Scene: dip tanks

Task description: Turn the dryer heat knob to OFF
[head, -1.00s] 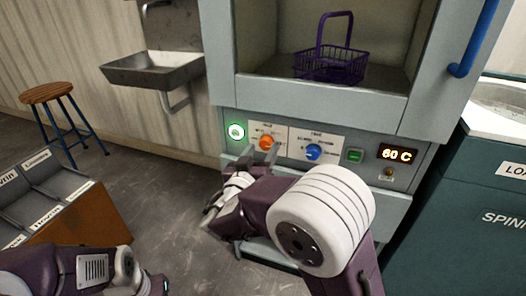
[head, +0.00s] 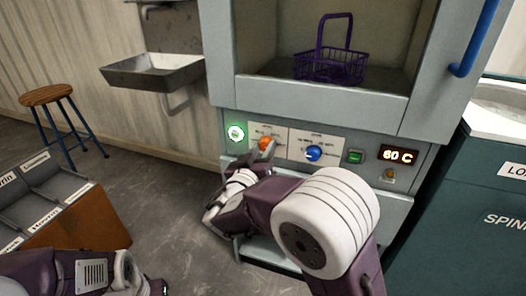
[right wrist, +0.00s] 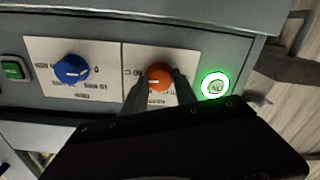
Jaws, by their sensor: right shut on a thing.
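The dryer's control panel shows an orange knob (head: 266,144) on the left and a blue knob (head: 314,153) on the right. The lettering is too small to read surely. My right gripper (head: 260,157) is at the orange knob. In the right wrist view, its two dark fingers (right wrist: 159,90) lie on either side of the orange knob (right wrist: 157,76), shut on it. A short white mark on that knob lies roughly level in this view. My left arm shows at the lower left of the head view; its fingers are out of frame.
A lit green ring button (head: 236,133) sits beside the orange knob. A green switch (head: 355,156) and a display (head: 398,155) reading 60 C are right of the blue knob. A purple basket (head: 331,66) stands in the dryer above. A stool (head: 47,95) and sink (head: 152,76) are left.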

